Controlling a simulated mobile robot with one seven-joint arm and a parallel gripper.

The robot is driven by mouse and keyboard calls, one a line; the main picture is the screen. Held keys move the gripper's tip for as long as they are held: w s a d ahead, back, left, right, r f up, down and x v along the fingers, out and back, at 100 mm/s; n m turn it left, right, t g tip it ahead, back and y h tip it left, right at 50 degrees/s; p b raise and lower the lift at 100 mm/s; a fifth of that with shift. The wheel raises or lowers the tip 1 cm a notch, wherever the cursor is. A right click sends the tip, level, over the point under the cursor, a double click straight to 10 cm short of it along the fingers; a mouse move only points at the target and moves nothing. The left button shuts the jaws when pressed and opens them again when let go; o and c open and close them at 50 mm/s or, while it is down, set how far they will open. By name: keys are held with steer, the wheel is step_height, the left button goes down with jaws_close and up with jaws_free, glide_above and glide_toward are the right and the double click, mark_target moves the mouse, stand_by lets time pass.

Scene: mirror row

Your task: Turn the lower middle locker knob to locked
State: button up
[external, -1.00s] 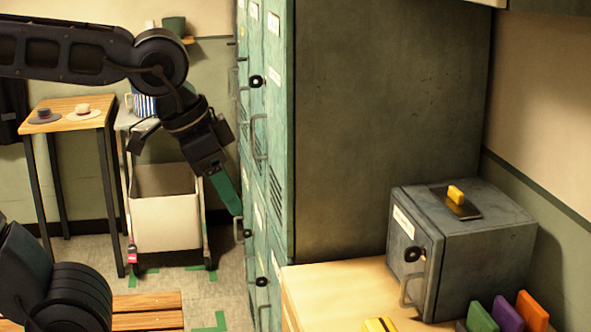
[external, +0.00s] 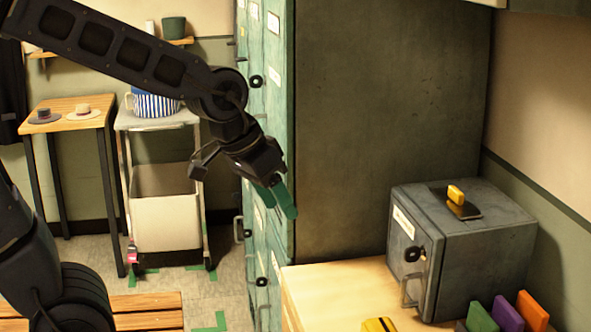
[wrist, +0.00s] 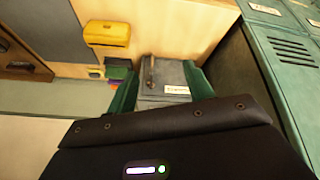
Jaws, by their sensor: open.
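The green locker bank (external: 277,110) is seen nearly edge-on in the external view, its doors facing left. Small black knobs show on its doors: an upper knob (external: 256,81), a lower knob (external: 262,282) and another lower knob (external: 248,234) farther back. I cannot tell which lower one is the middle knob, or how they are turned. My gripper (external: 277,203) is open and empty in front of the doors, above the lower knobs, its green fingers hiding part of them. In the wrist view, the open fingers (wrist: 159,72) frame a grey box, and lockers (wrist: 285,60) stand at right.
A grey safe (external: 475,250) with its own knob and handle stands on a wooden counter (external: 320,290) right of the lockers. A white cart (external: 165,222) and a small table (external: 70,115) stand behind at left. A slatted bench (external: 145,310) is at front left.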

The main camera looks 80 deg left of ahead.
steer(key=a+f+n+y, duration=0.1)
steer(key=a+f+n, duration=0.3)
steer(key=a, duration=0.6)
steer(key=a+f+n+g+y, duration=0.1)
steer(key=a+f+y, duration=0.1)
steer(key=a+f, duration=0.6)
steer(key=a+f+n+y, duration=0.1)
steer(key=a+f+n, duration=0.2)
steer(key=a, duration=0.8)
steer(key=s+a+f+n+g+y, duration=0.2)
steer(key=s+a+y, duration=0.15)
steer(key=a, duration=1.15)
steer(key=s+a+f+n+g+y, duration=0.1)
steer(key=s+a+y, duration=0.25)
steer(key=a, duration=1.05)
steer(key=s+a+f+n+g+y, duration=0.2)
steer(key=s+a, duration=0.2)
steer(key=a, duration=1.1)
steer(key=m+t+y, duration=0.3)
steer(key=m+t, duration=0.5)
steer(key=m, duration=1.4)
glide_toward(243, 238)
steer(key=x, duration=1)
steer(key=shift+w+a, duration=0.15)
steer(key=shift+a, duration=0.1)
